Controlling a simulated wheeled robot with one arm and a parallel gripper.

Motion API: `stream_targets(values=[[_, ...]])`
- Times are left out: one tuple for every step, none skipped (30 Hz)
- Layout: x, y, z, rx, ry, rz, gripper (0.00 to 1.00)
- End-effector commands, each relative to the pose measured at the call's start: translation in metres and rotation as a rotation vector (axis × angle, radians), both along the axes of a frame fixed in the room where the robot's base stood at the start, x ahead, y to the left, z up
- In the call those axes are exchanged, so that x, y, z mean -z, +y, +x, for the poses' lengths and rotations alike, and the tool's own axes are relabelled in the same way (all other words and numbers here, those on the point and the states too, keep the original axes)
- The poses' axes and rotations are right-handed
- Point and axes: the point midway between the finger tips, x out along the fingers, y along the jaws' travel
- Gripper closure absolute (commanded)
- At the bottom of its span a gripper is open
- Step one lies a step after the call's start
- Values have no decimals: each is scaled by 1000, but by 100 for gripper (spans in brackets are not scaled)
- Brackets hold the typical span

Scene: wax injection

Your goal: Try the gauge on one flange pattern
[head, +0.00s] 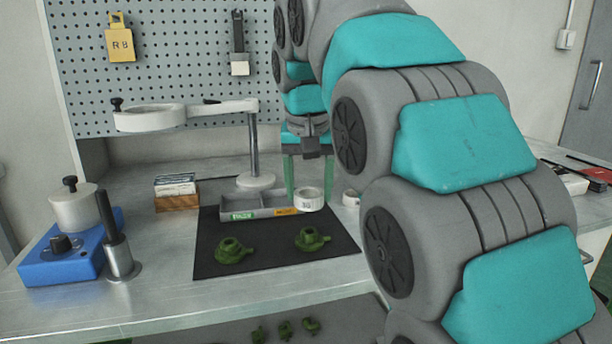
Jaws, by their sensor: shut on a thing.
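My gripper (306,188) points down at the back of the black mat, its two teal fingers on either side of a white ring gauge (310,200) with a small dark mark on its front. It is shut on this ring, beside the right end of the grey tray. Two green flange patterns lie on the mat, each with a raised hub: one at left (232,251) and one at right (310,239). Both are apart from the ring. A second white ring (351,197) stands to the right, partly hidden by my arm.
The grey tray (226,216) has green and orange labels along its front. A lamp-like stand (255,181) rises behind it. A wooden card block (177,202), blue machine (62,258) and metal post (120,262) stand left. Several green pieces (285,330) lie below the bench. The mat's front is clear.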

Motion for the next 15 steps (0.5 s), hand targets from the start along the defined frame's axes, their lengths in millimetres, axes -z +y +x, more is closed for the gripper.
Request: stream_targets(values=[[0, 0, 0, 0, -1, 0, 100], [1, 0, 0, 0, -1, 1, 100], [1, 0, -1, -1, -1, 1, 100], [1, 0, -1, -1, -1, 1, 100], [1, 0, -1, -1, -1, 1, 100], [1, 0, -1, -1, -1, 1, 100], [1, 0, -1, -1, -1, 1, 100], [1, 0, -1, -1, -1, 1, 100], [1, 0, -1, -1, -1, 1, 100], [1, 0, -1, -1, -1, 1, 100], [1, 0, -1, -1, -1, 1, 100], [2, 0, -1, -2, -1, -1, 100], [3, 0, -1, -2, -1, 0, 100], [4, 0, -1, -2, 0, 0, 100], [6, 0, -1, -2, 0, 0, 100]])
